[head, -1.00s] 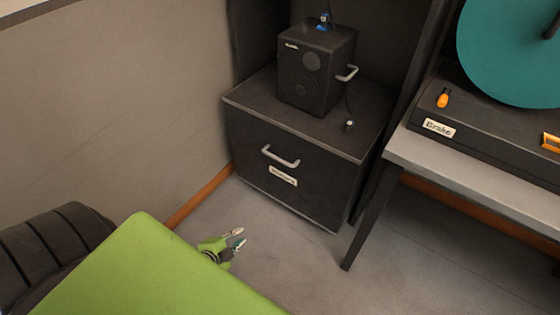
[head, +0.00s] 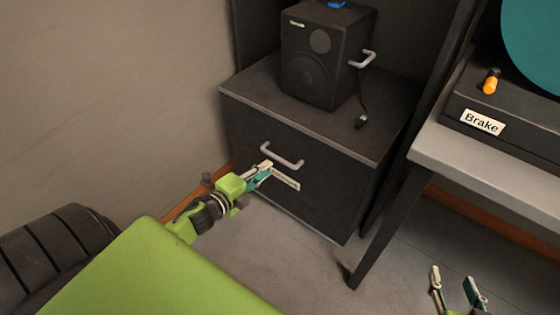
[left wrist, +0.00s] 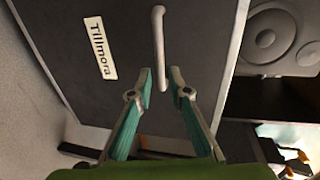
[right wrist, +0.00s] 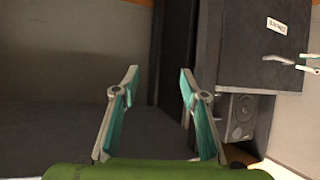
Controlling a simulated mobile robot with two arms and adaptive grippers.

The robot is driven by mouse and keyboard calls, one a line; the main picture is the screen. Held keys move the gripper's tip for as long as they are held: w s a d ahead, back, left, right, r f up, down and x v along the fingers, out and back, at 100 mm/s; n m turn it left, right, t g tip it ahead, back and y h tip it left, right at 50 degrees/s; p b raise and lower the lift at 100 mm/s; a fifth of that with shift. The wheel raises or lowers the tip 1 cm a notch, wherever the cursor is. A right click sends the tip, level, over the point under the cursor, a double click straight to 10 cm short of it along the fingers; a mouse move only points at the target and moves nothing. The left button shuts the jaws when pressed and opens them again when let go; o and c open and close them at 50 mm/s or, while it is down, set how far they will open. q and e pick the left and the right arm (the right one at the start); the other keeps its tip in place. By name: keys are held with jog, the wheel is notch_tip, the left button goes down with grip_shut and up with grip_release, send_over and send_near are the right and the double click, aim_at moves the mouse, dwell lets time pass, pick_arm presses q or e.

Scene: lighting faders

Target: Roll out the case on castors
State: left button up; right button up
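The case (head: 310,205) is a dark grey box on the floor against the back wall, with a pale handle (head: 283,157) and a name label (head: 286,180) on its front. My left gripper (head: 266,170) is open just in front of the case, close to the left end of the handle. My right gripper (head: 455,275) is open and empty over the floor below the desk. The castors are hidden.
A black speaker (head: 323,55) with a side handle and a dangling cable (head: 361,120) stands on the case. A desk (head: 500,165) with a "Brake" unit (head: 481,122) is at the right, its leg (head: 385,240) near the case. Open floor (head: 290,255) lies in front.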

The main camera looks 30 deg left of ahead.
aim_at(280, 158)
pick_arm(q)
jog(key=b+x, duration=0.1)
jog(key=x, duration=0.6)
jog(key=shift+w+d+f+b, duration=0.1)
jog(key=shift+w+f+b, duration=0.1)
jog(key=shift+b, duration=0.15)
jog(key=shift+w, duration=0.45)
grip_shut()
pick_arm(e)
jog(key=w+a+r+t, duration=0.1)
jog(key=w+r+t, duration=0.1)
jog(key=r, duration=0.3)
jog(key=w+a+r+t+y, duration=0.1)
jog(key=r+t, duration=0.2)
jog(key=r, duration=0.2)
jog(key=shift+w+a+r+t+y, duration=0.2)
jog(key=shift+w+t+y, duration=0.1)
jog(key=shift+w, duration=0.1)
